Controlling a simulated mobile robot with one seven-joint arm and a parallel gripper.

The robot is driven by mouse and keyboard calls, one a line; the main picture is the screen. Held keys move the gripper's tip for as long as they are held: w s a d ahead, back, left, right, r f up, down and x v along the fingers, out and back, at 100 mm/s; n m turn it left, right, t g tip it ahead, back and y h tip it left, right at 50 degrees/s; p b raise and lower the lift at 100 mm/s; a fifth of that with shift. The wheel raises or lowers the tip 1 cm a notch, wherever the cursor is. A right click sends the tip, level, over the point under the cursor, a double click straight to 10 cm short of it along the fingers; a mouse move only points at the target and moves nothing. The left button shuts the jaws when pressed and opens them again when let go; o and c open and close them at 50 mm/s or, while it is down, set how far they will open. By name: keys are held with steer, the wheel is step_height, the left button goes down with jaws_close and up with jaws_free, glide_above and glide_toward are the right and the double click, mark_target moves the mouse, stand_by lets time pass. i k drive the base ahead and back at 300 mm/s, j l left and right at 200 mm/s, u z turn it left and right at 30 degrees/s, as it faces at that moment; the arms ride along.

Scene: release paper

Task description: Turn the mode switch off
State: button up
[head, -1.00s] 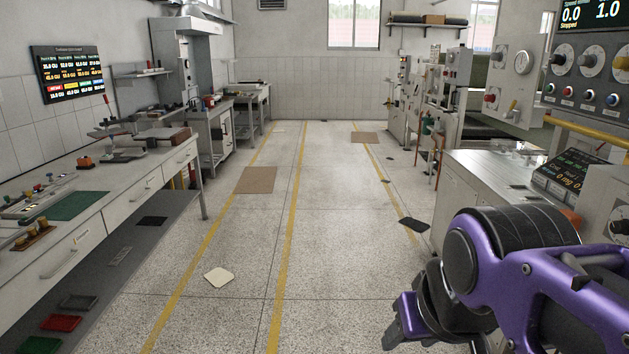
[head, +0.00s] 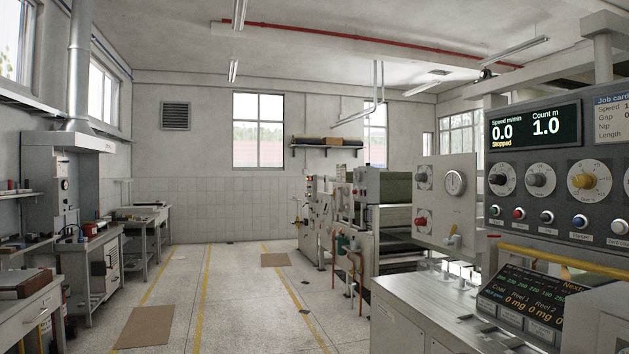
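I cannot tell for certain which control is the mode switch, as the labels are too small to read. A grey control panel (head: 551,165) stands at the right in the head view. It carries a row of round dials, among them one with a yellow knob (head: 581,181), and a row of coloured push buttons below, including a red one (head: 519,214). My gripper is out of view.
A yellow rail (head: 560,256) runs below the panel, above a tilted screen (head: 520,304). A metal-topped cabinet (head: 415,290) stands in front. The floor aisle (head: 225,285) is largely clear, with benches along the left.

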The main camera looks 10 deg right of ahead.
mark_target(537, 180)
steer(key=i+j+z, duration=0.1)
steer(key=i+z, duration=0.3)
steer(key=i+j+z, duration=0.2)
steer(key=i+z, duration=0.2)
steer(key=i+j+z, duration=0.15)
steer(key=z, duration=0.35)
steer(key=i+j+z, duration=0.6)
steer(key=z, duration=0.3)
steer(key=i+j+z, duration=0.15)
steer(key=z, duration=0.3)
steer(key=j+z, duration=0.4)
steer(key=i+j+z, duration=0.15)
steer(key=z, duration=0.3)
steer(key=k+j, duration=0.05)
steer(key=j, duration=0.05)
